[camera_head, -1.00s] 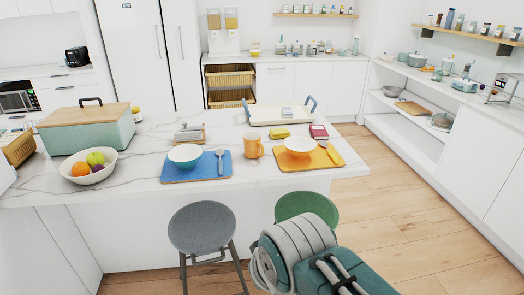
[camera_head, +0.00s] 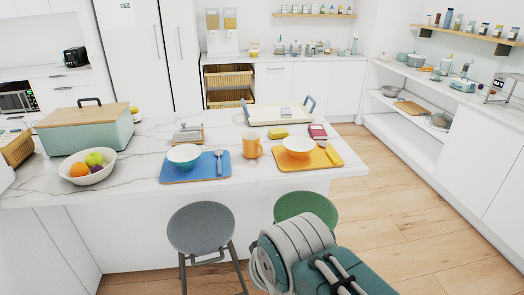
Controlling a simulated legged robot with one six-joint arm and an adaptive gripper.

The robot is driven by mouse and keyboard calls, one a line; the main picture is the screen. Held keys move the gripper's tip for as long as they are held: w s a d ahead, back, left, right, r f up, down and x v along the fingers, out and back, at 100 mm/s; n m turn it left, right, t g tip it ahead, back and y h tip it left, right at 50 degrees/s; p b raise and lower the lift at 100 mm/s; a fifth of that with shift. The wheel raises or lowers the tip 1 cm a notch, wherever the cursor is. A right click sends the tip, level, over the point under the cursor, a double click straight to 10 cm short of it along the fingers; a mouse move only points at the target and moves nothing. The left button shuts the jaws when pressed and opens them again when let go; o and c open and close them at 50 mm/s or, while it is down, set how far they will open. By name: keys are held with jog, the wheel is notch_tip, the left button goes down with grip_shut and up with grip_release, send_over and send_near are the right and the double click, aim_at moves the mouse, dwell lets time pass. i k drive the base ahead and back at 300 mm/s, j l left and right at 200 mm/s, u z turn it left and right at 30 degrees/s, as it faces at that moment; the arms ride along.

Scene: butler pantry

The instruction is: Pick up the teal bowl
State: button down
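The teal bowl (camera_head: 184,156) stands upright on a blue mat (camera_head: 205,172) near the front edge of the white marble island. It is teal outside and pale inside, and it looks empty. My arm shows at the bottom right, in front of the island and well apart from the bowl. My gripper is not in view.
A fruit bowl (camera_head: 104,172) and a wood-lidded box (camera_head: 88,130) stand left. A grey stool (camera_head: 201,229) and green stool (camera_head: 306,206) front the island.

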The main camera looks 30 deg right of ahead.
aim_at(183, 156)
jog(key=i+j+z, duration=0.1)
jog(key=i+z, duration=0.25)
jog(key=i+j+z, duration=0.2)
jog(key=i+z, duration=0.15)
jog(key=i+j+z, duration=0.25)
jog(key=z, duration=0.15)
